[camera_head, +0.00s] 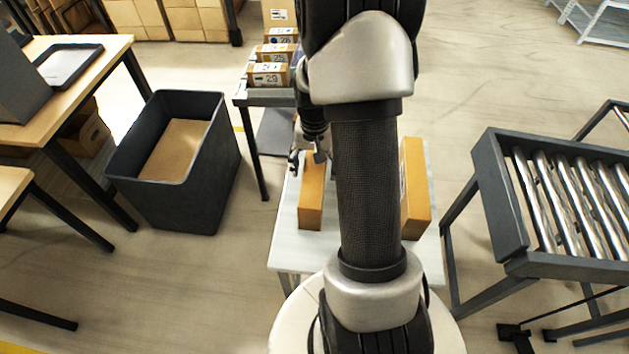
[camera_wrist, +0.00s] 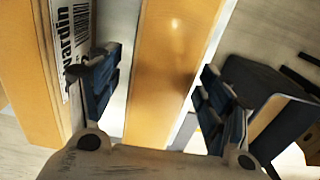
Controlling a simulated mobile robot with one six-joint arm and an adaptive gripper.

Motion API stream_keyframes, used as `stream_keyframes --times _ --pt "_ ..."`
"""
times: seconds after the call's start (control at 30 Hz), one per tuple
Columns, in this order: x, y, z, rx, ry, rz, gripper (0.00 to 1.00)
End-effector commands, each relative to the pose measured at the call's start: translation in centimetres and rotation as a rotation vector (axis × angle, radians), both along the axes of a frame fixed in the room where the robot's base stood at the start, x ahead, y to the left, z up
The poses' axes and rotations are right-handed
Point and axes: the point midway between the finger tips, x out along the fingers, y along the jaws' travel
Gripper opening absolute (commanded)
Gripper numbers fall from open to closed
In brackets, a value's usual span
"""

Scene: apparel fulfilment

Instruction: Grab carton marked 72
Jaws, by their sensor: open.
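An orange-brown carton (camera_head: 311,200) stands on a white table (camera_head: 285,240), left of my arm. In the wrist view this carton (camera_wrist: 168,70) runs lengthwise between my open fingers, with a gap beside the left one. I cannot tell whether the right finger touches it. My gripper (camera_head: 306,157) is at the carton's far end; it also shows in the wrist view (camera_wrist: 152,88). A second carton (camera_head: 415,195) stands on the table right of my arm, and shows in the wrist view (camera_wrist: 20,75) with a barcode label. No number 72 is readable on either carton.
A rack (camera_head: 270,97) behind holds several numbered cartons. A dark bin (camera_head: 205,190) with a brown bottom stands left, beside wooden desks (camera_head: 85,85). A roller conveyor (camera_head: 500,210) stands right. My arm hides the table's middle.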

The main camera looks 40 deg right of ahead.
Motion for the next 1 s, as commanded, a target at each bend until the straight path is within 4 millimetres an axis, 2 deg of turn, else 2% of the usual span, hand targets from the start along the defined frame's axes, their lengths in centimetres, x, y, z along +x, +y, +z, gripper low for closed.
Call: stream_keyframes --times 0.07,0.27,1.0 --pt "0.01 -0.01 -0.66 0.000 0.000 0.000 0.72" --pt "0.03 -0.02 -0.52 -0.001 -0.001 0.000 0.71" --pt "0.02 -0.02 -0.52 -0.001 -0.001 0.000 0.22"
